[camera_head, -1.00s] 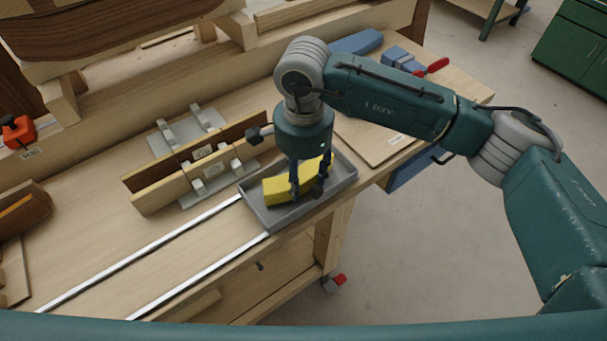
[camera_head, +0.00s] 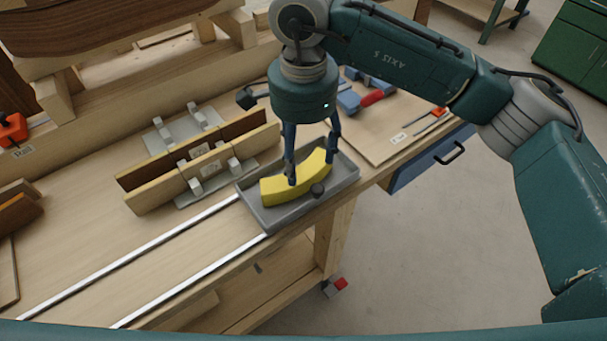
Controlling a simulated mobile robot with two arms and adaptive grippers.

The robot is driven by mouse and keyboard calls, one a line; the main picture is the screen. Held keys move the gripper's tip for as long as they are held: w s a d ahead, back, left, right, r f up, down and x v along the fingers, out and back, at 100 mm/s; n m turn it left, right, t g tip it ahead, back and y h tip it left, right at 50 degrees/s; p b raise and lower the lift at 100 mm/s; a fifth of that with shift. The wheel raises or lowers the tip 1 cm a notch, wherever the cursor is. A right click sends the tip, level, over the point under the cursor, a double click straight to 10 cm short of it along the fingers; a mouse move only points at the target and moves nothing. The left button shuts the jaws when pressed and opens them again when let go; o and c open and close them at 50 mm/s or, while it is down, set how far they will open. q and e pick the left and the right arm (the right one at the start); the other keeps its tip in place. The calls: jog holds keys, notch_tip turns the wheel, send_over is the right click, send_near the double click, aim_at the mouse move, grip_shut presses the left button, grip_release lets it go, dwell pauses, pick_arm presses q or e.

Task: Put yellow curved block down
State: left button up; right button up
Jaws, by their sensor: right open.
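The yellow curved block (camera_head: 270,190) lies in the shallow grey tray (camera_head: 252,211) near the front right edge of the workbench. My right gripper (camera_head: 311,170) is directly above the tray, pointing down. Its fingers are spread, with their tips close to the block's upper side; I cannot tell whether they touch it. The fingers hide small parts of the block. My left gripper is out of view.
Wooden strips in grey clamps (camera_head: 205,170) stand left of the tray. Two metal rails (camera_head: 150,250) run along the bench. A board with tools (camera_head: 390,140) lies right of the tray, above a blue drawer (camera_head: 430,165). Open floor lies to the right.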

aim_at(303, 176)
notch_tip(303, 176, up, 5)
jog(key=shift+r+b, duration=0.15)
jog(key=shift+b, duration=0.45)
